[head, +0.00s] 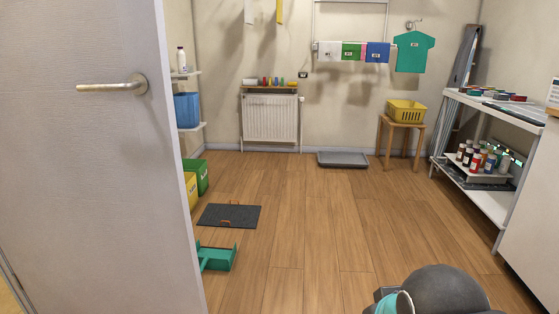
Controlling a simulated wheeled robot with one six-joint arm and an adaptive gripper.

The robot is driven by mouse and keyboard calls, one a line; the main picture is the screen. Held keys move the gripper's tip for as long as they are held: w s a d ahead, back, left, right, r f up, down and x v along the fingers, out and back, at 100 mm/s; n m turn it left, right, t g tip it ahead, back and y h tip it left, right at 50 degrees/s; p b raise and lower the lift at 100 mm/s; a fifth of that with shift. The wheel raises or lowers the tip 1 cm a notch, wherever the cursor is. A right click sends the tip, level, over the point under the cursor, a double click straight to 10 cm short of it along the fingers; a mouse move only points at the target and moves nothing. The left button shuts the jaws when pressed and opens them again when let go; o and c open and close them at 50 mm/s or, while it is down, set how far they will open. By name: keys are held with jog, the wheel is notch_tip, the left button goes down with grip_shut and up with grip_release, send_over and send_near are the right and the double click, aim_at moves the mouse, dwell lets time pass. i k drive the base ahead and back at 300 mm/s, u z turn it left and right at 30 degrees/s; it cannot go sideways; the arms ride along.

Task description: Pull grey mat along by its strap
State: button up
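The dark grey mat (212,214) lies flat on the wooden floor, left of the middle, beyond the edge of the door. A thin orange-brown strap (240,206) shows at its far side, and another small orange-brown piece is near its front edge. Whether the two are joined is too small to tell. My gripper is not in view. Only a rounded dark part of my arm with a teal cap shows at the bottom right, well away from the mat.
An open door (95,190) fills the left. A teal dustpan-like thing (215,258) lies in front of the mat. Green (202,177) and yellow bins (190,189) stand behind it. A grey tray (342,159) is by the back wall. A white shelf (488,200) stands right. The middle floor is clear.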

aim_at(225, 215)
jog(key=z, duration=0.35)
jog(key=i, duration=3.65)
jog(key=u, duration=1.3)
jog(key=i, duration=1.25)
jog(key=u, duration=0.7)
